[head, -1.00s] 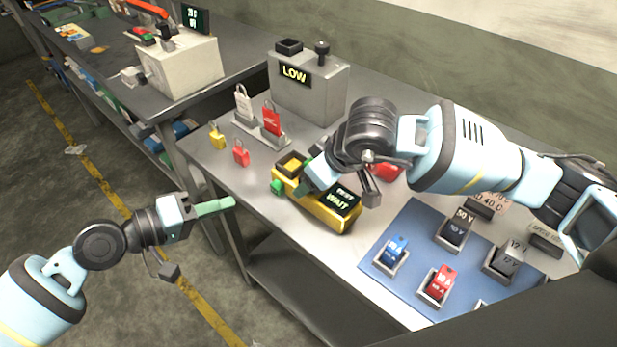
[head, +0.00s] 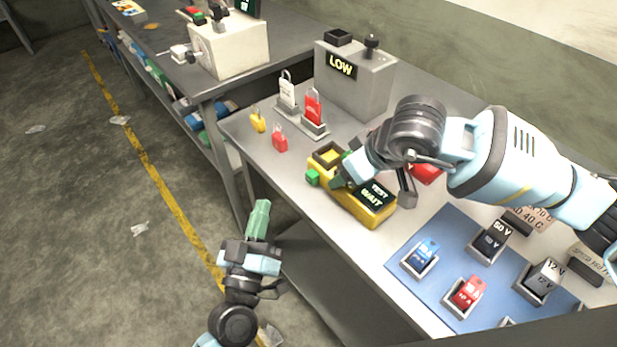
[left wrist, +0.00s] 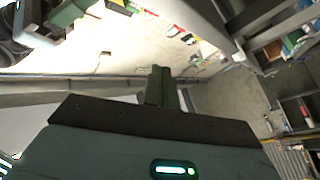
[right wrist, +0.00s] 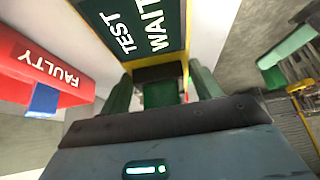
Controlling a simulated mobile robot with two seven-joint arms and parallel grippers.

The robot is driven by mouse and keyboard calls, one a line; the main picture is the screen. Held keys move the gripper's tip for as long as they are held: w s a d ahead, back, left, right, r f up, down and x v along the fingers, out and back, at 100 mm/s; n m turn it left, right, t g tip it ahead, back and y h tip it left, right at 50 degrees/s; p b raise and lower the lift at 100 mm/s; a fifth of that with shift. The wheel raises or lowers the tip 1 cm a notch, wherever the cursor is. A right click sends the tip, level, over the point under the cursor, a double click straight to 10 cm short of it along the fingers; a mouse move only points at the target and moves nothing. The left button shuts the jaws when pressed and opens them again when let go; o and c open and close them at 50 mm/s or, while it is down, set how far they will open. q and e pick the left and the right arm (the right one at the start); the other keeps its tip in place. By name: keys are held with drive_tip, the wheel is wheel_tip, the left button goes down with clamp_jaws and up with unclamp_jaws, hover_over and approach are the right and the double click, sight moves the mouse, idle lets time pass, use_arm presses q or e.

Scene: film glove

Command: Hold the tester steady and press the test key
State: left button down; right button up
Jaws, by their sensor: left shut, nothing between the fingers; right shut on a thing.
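The yellow tester (head: 366,211) lies on the grey bench near its front edge, its dark screen (head: 374,195) reading "TEST WAIT". A green block (head: 313,177) shows at its left end, and a yellow piece (head: 329,156) shows in the dark recess on top. My right gripper (head: 343,178) is shut on the tester from above; in the right wrist view its green fingers (right wrist: 160,92) flank the body below the screen (right wrist: 142,25). My left gripper (head: 261,206) is shut and empty, pointing up off the bench's front edge, apart from the tester. Which part is the test key is unclear.
A grey box (head: 355,80) reading "LOW" stands behind. White and red padlocks (head: 313,108) stand on holders; yellow and red ones (head: 280,140) lie nearby. A blue mat (head: 440,250) with several labelled modules is at right. A red "FAULTY" thing (right wrist: 40,68) is beside my right gripper.

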sight(298, 199)
use_arm(q)
drive_tip(key=shift+s+a+f+y, duration=0.15)
drive_tip(key=shift+s+a+y, duration=0.2)
drive_tip(key=shift+y, duration=0.35)
drive_tip(key=shift+w, duration=0.1)
drive_tip(key=shift+w+d, duration=0.8)
drive_tip(key=shift+d, duration=0.4)
drive_tip(key=shift+w+d, duration=0.8)
drive_tip(key=shift+d, duration=0.45)
drive_tip(key=shift+w+d, duration=0.8)
drive_tip(key=shift+d, duration=0.4)
drive_tip(key=shift+w+d, duration=0.1)
drive_tip(key=shift+d, duration=0.05)
drive_tip(key=shift+d, duration=0.15)
